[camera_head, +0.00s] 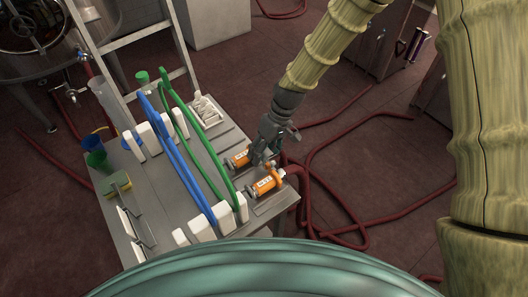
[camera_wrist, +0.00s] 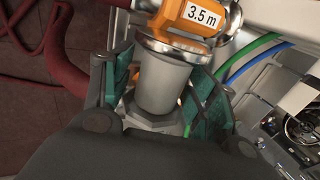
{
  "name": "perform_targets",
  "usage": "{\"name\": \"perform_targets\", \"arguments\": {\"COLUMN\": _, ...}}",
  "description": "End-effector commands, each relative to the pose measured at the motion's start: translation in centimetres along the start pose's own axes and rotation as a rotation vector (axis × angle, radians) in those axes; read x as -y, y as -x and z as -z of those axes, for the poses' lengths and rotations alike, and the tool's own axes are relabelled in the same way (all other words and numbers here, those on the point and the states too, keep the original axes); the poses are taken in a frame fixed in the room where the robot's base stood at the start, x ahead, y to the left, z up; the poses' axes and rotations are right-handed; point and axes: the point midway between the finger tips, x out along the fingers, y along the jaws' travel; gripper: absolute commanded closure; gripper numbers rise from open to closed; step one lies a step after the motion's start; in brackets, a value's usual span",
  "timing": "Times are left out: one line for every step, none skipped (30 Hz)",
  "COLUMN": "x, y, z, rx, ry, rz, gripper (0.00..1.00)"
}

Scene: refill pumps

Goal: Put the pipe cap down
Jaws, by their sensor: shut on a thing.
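The pipe cap (camera_wrist: 168,85) is a grey cylindrical piece with a hex-shaped end, seen in the wrist view between my fingers. My gripper (camera_wrist: 165,95) is shut on it, with a green pad on each side. The cap's far end meets or overlaps the metal ring of an orange pump (camera_wrist: 196,18) marked "3.5 m"; I cannot tell whether they are joined. In the head view my gripper (camera_head: 272,150) is low at the table's right end, by two orange pumps (camera_head: 265,184) (camera_head: 240,159). The cap is hidden there.
The grey table (camera_head: 160,213) carries blue (camera_head: 178,160) and green hoses (camera_head: 199,140) over white blocks. A sponge (camera_head: 116,184) and cups (camera_head: 96,160) stand at the left. Dark red hoses (camera_head: 345,205) lie on the floor at right. Bare tabletop shows between the hoses and the left items.

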Motion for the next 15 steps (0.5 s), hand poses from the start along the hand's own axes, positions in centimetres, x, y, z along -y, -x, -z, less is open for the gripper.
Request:
{"name": "perform_targets", "arguments": {"x": -0.06, "y": -0.17, "z": 0.01, "rx": 0.000, "ry": 0.000, "rz": 0.000, "gripper": 0.72}}
{"name": "perform_targets", "arguments": {"x": -0.09, "y": -0.23, "z": 0.00, "rx": 0.000, "ry": 0.000, "rz": 0.000, "gripper": 0.72}}
{"name": "perform_targets", "arguments": {"x": -0.12, "y": -0.31, "z": 0.01, "rx": 0.000, "ry": 0.000, "rz": 0.000, "gripper": 0.72}}
{"name": "perform_targets", "arguments": {"x": -0.14, "y": -0.37, "z": 0.01, "rx": 0.000, "ry": 0.000, "rz": 0.000, "gripper": 0.72}}
{"name": "perform_targets", "arguments": {"x": -0.17, "y": -0.43, "z": 0.01, "rx": 0.000, "ry": 0.000, "rz": 0.000, "gripper": 0.72}}
{"name": "perform_targets", "arguments": {"x": -0.20, "y": -0.51, "z": 0.01, "rx": 0.000, "ry": 0.000, "rz": 0.001, "gripper": 0.72}}
{"name": "perform_targets", "arguments": {"x": -0.21, "y": -0.52, "z": 0.01, "rx": 0.000, "ry": 0.000, "rz": 0.000, "gripper": 0.40}}
{"name": "perform_targets", "arguments": {"x": -0.19, "y": -0.47, "z": 0.01, "rx": 0.000, "ry": 0.000, "rz": 0.000, "gripper": 0.34}}
{"name": "perform_targets", "arguments": {"x": -0.19, "y": -0.47, "z": 0.00, "rx": 0.000, "ry": 0.000, "rz": 0.000, "gripper": 0.27}}
{"name": "perform_targets", "arguments": {"x": -0.19, "y": -0.47, "z": 0.00, "rx": 0.000, "ry": 0.000, "rz": 0.000, "gripper": 0.22}}
{"name": "perform_targets", "arguments": {"x": -0.19, "y": -0.47, "z": 0.00, "rx": 0.000, "ry": 0.000, "rz": 0.000, "gripper": 0.20}}
{"name": "perform_targets", "arguments": {"x": -0.19, "y": -0.47, "z": 0.00, "rx": 0.000, "ry": 0.000, "rz": 0.000, "gripper": 0.20}}
{"name": "perform_targets", "arguments": {"x": -0.19, "y": -0.47, "z": 0.00, "rx": 0.000, "ry": 0.000, "rz": 0.000, "gripper": 0.20}}
{"name": "perform_targets", "arguments": {"x": -0.19, "y": -0.46, "z": 0.00, "rx": 0.000, "ry": 0.000, "rz": 0.000, "gripper": 0.20}}
{"name": "perform_targets", "arguments": {"x": -0.19, "y": -0.46, "z": 0.00, "rx": 0.000, "ry": 0.000, "rz": 0.000, "gripper": 0.20}}
